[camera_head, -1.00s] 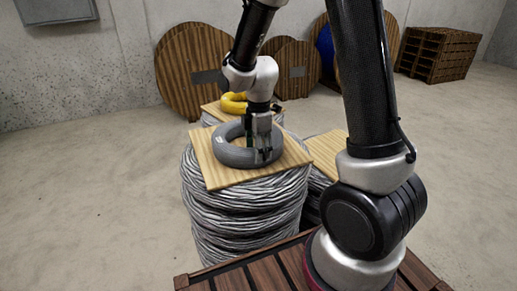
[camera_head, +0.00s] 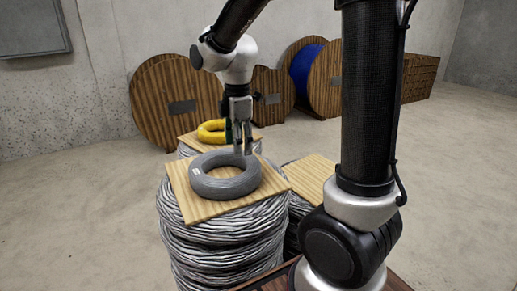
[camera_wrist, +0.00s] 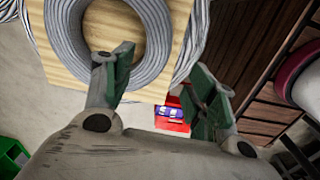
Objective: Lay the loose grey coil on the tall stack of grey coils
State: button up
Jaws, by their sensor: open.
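The loose grey coil (camera_head: 224,177) lies flat on a square wooden board (camera_head: 186,203) on top of the tall stack of grey coils (camera_head: 225,245). My gripper (camera_head: 241,150) points down, with its tips above the coil's back right part in the head view. In the wrist view my gripper (camera_wrist: 168,68) has its two green-padded fingers spread with nothing held between them. The grey coil (camera_wrist: 58,47) shows beyond the fingers there, cut by the top edge. The exact gap between fingertips and coil is hard to tell.
A yellow coil (camera_head: 211,132) lies on another board behind. A bare board (camera_head: 308,177) tops a stack at right. Large wooden reels (camera_head: 178,100) stand by the wall. The wrist view shows a red box (camera_wrist: 174,128) and a green crate (camera_wrist: 12,155) on the floor.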

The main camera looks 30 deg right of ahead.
jog(key=s+d+r+m+t, duration=0.2)
jog(key=s+d+r+m, duration=0.2)
jog(key=s+m, duration=0.4)
jog(key=s+d+r+m+t, duration=0.2)
jog(key=s+d+r+m, duration=0.1)
jog(key=s+m, duration=0.6)
jog(key=shift+s+d+r, duration=0.4)
jog(key=shift+s+d, duration=0.4)
jog(key=shift+s, duration=0.25)
jog(key=shift+a, duration=0.1)
